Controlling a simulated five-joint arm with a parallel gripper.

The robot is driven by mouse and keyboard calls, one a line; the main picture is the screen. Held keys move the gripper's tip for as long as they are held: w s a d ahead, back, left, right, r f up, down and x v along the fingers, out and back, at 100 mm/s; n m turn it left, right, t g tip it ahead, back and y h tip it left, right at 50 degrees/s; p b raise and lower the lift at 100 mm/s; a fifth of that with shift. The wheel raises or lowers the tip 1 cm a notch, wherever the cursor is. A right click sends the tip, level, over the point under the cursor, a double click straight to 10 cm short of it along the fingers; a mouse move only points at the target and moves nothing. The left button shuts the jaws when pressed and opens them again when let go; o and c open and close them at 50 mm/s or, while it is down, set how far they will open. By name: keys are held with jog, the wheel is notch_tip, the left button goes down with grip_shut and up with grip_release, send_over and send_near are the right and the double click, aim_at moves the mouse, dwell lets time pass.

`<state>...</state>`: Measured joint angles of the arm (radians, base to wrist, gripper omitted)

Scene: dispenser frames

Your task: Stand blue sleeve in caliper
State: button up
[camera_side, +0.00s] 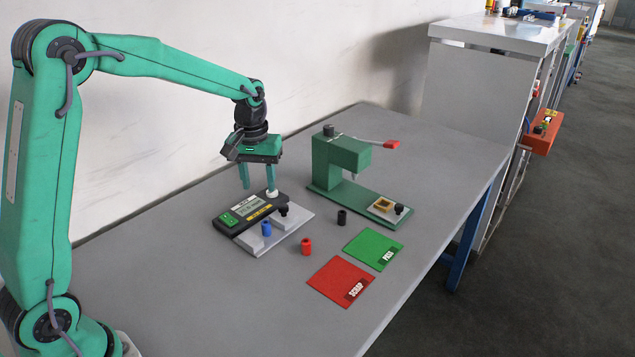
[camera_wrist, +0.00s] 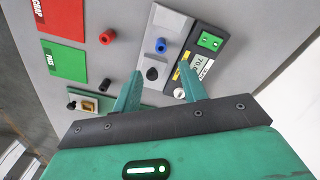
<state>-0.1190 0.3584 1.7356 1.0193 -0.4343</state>
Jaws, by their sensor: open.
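The blue sleeve (camera_side: 266,229) stands upright at the caliper, between its two pale grey blocks; it also shows in the wrist view (camera_wrist: 161,46). The caliper (camera_side: 228,222) has a black body with a display, a green patch, a white knob (camera_wrist: 179,92) and a black knob (camera_side: 283,209). Its pale block shows in the wrist view (camera_wrist: 168,22). My gripper (camera_side: 258,188) is open and empty, above the back of the caliper and clear of the blue sleeve. Its spread fingers (camera_wrist: 161,75) point down. In the side view one fingertip is close to the white knob; I cannot tell whether they touch.
A red sleeve (camera_side: 306,246) and a black sleeve (camera_side: 342,217) stand on the table. A green press (camera_side: 325,165) with a red-tipped lever stands behind. A red SCRAP mat (camera_side: 335,280) and a green PASS mat (camera_side: 372,245) lie at the right. The front table area is clear.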

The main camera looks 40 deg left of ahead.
jog(key=s+d+r+m+t, duration=0.3)
jog(key=s+r, duration=0.6)
jog(key=s, duration=0.2)
jog(key=s+d+m+t, duration=0.2)
jog(key=s+m, duration=0.1)
jog(key=s, duration=0.9)
jog(key=shift+s+d+r, duration=0.2)
jog(key=shift+d+r, duration=0.05)
jog(key=shift+r, duration=0.05)
